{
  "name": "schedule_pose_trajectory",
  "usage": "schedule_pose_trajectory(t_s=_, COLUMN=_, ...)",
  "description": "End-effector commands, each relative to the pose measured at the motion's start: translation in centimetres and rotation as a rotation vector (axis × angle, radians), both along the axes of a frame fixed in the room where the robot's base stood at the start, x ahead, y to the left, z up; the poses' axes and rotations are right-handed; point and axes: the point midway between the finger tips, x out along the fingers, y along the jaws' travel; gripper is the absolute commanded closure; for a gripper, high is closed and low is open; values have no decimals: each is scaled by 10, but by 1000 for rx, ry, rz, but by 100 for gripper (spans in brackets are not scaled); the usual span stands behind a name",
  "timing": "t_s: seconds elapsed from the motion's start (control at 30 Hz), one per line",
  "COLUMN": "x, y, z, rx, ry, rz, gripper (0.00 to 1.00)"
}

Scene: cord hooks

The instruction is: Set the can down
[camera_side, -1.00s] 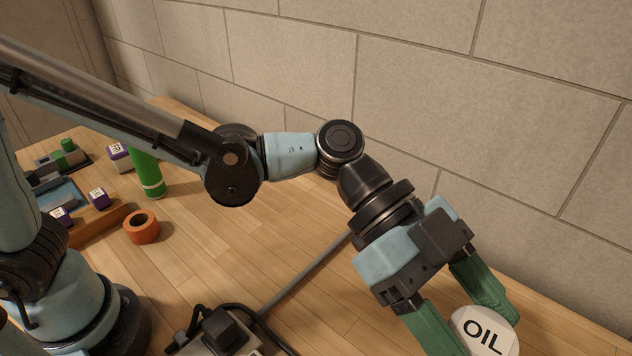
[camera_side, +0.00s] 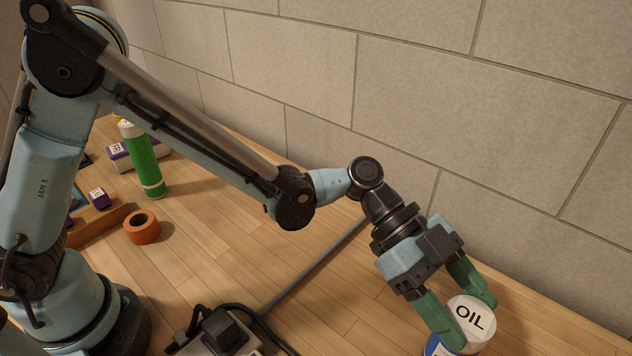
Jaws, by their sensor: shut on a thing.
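The can (camera_side: 471,320) has a white top marked OIL, and a bit of its blue side shows low at the left. It is at the lower right of the side view. My gripper (camera_side: 466,310) is shut on it, with one green finger on each side of the white top. The can's lower part is cut off by the frame's bottom edge, so I cannot tell whether it touches the wooden table (camera_side: 340,290).
A black device with a cable (camera_side: 222,330) sits at the bottom centre, and a grey rod (camera_side: 310,268) runs behind it. A block wall (camera_side: 450,90) rises behind.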

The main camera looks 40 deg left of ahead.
Motion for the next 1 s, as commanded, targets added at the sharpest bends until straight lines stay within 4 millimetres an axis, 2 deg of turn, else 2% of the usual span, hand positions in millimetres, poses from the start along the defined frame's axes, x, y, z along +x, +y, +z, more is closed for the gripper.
schedule_pose_trajectory(t_s=0.33, x=0, y=0, z=-3, rx=-1, ry=0, rz=0, gripper=100)
schedule_pose_trajectory(t_s=0.37, x=0, y=0, z=-4, rx=0, ry=0, rz=0, gripper=35)
schedule_pose_trajectory(t_s=0.5, x=0, y=0, z=-3, rx=0, ry=0, rz=0, gripper=14)
schedule_pose_trajectory(t_s=0.53, x=0, y=0, z=-3, rx=0, ry=0, rz=0, gripper=11)
schedule_pose_trajectory(t_s=0.87, x=0, y=0, z=0, rx=0, ry=0, rz=0, gripper=11)
schedule_pose_trajectory(t_s=1.0, x=4, y=13, z=7, rx=0, ry=0, rz=5, gripper=11)
